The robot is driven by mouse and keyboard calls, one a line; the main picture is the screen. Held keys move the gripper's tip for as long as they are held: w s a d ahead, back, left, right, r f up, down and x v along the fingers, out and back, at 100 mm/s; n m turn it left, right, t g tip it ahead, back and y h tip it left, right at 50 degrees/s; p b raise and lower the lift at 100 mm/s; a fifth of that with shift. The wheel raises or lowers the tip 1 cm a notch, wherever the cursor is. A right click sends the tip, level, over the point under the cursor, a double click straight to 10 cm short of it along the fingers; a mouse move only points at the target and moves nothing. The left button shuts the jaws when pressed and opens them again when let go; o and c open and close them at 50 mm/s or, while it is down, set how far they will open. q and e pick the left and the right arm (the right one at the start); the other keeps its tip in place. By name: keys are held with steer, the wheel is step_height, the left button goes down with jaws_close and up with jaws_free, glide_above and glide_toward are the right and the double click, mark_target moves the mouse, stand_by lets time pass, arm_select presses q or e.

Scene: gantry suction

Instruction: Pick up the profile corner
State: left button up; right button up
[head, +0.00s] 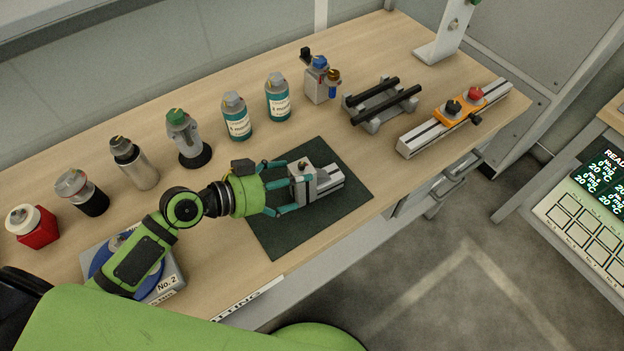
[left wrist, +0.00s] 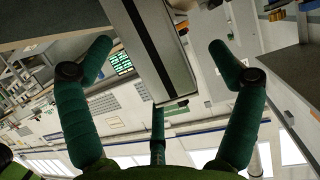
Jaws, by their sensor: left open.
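The profile corner (head: 326,182) appears as a grey block with a small brass-coloured knob on top and slotted aluminium profile extending to the right. It lies on a dark green mat (head: 276,240). My left gripper (head: 297,186) comes in from the left, low over the mat, with its teal fingers open on either side of the block. In the left wrist view, a grey slotted piece (left wrist: 150,50) reaches between the spread fingers of the left gripper (left wrist: 160,48). Clear gaps show on both sides there. Whether any finger touches it is unclear in the head view. My right gripper is out of view.
Several bottles line the back, including a teal-labelled one (head: 236,116) and a green-capped one (head: 184,138). A black-barred rack (head: 380,103) and a rail with an orange block (head: 460,108) stand right. A No. 2 device (head: 170,282) sits under my arm.

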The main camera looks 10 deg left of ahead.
mark_target(313, 181)
arm_select(q)
steer(key=shift+w+d+p, duration=0.25)
steer(key=shift+d+p, duration=0.15)
steer(key=shift+d, duration=0.1)
steer(key=shift+w+d+p, duration=0.2)
steer(key=shift+d+p, duration=0.15)
steer(key=shift+d, duration=0.15)
steer(key=shift+p+x, duration=0.4)
steer(key=shift+x, duration=0.8)
steer(key=shift+w+d+f, duration=0.2)
steer(key=shift+d+f, duration=0.05)
steer(key=shift+f, duration=0.25)
steer(key=shift+s+a, duration=0.1)
steer(key=c, duration=1.8)
steer(key=shift+o, duration=0.2)
steer(key=shift+r, duration=0.1)
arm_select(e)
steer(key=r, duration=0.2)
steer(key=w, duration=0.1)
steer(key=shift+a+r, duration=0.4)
